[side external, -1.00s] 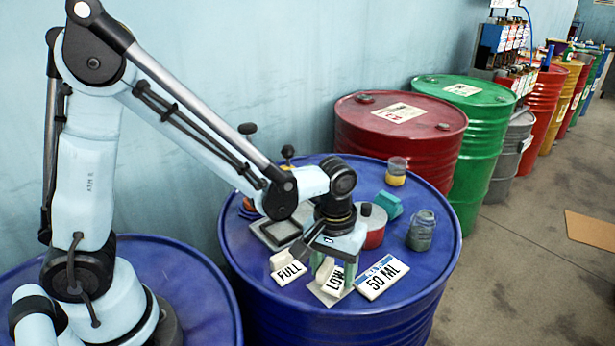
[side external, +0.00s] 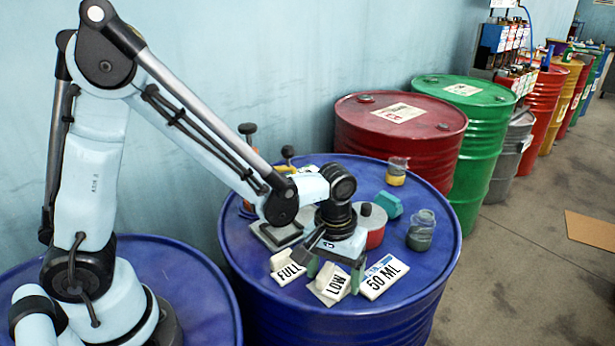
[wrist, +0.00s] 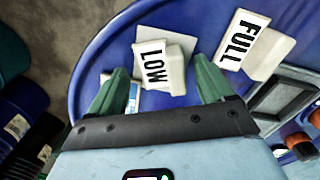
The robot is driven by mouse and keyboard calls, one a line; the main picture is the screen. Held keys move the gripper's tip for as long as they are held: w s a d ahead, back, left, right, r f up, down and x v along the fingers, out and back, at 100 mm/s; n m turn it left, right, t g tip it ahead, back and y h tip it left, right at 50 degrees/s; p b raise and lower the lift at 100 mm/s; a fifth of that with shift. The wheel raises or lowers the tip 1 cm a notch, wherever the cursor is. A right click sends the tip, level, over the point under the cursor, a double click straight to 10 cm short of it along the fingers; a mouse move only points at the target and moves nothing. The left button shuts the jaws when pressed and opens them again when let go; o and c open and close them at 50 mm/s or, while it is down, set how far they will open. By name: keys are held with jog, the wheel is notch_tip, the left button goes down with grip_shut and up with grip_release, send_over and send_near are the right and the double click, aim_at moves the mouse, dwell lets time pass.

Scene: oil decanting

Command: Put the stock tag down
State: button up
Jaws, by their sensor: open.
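The white LOW tag (side external: 335,285) rests on a pale plate on the blue drum top, and shows in the wrist view (wrist: 154,66). The white FULL tag (side external: 289,273) stands beside it to the left in the side view, and to the right in the wrist view (wrist: 240,42). My gripper (side external: 334,270) is open just above the LOW tag. In the wrist view its two green fingers (wrist: 161,70) are spread either side of the tag, with visible gaps. The pale plate (wrist: 148,28) is partly covered by the tag.
A 50 ML label (side external: 383,279) lies close right of the gripper. A red tin (side external: 374,236), teal block (side external: 388,206), dark jar (side external: 421,231) and yellow jar (side external: 396,174) stand behind and right. A grey tray (side external: 275,236) sits left.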

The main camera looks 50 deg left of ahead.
aim_at(331, 282)
notch_tip(331, 282, up, 12)
jog(key=s+a+r+m+t, duration=0.1)
jog(key=s+a+m+t, duration=0.3)
jog(key=a+t, duration=0.3)
jog(key=s+a, duration=0.1)
jog(key=a, duration=0.2)
jog(key=shift+m, duration=0.3)
jog(key=shift+a, duration=0.1)
dwell(0.3)
